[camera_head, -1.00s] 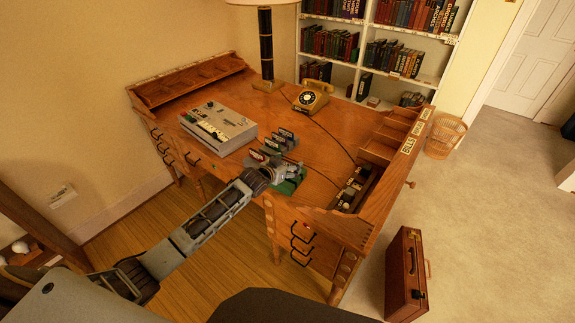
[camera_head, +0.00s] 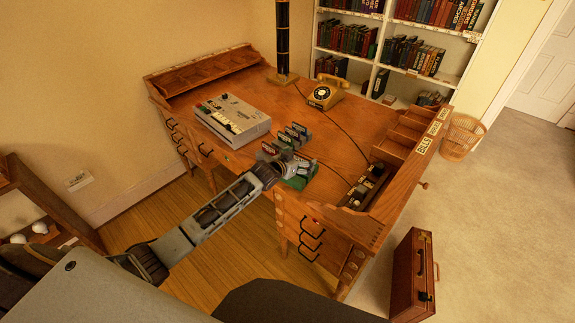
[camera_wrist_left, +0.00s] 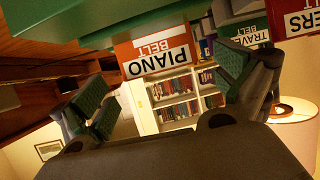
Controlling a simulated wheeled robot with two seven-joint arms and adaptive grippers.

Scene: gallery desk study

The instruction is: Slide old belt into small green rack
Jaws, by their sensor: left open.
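My left gripper (camera_head: 292,168) is over the front of the desk, beside a small green rack (camera_head: 303,182). In the left wrist view the left gripper (camera_wrist_left: 165,95) is open, one green-padded finger on each side. An orange-edged card marked "PIANO BELT" (camera_wrist_left: 157,54) shows upside down in the gap between the fingers. A green card marked "TRAVEL BELT" (camera_wrist_left: 262,48) shows behind the right finger. Another labelled card (camera_wrist_left: 302,20) is cut off at the right edge. I cannot make out which piece is the old belt. My right gripper is not in view.
Several small labelled holders (camera_head: 293,136) stand just behind the gripper. A grey machine (camera_head: 232,120) is to their left and a yellow telephone (camera_head: 324,94) behind. Wooden compartments (camera_head: 408,132) line the right side of the desk. A brown case (camera_head: 412,275) stands on the floor.

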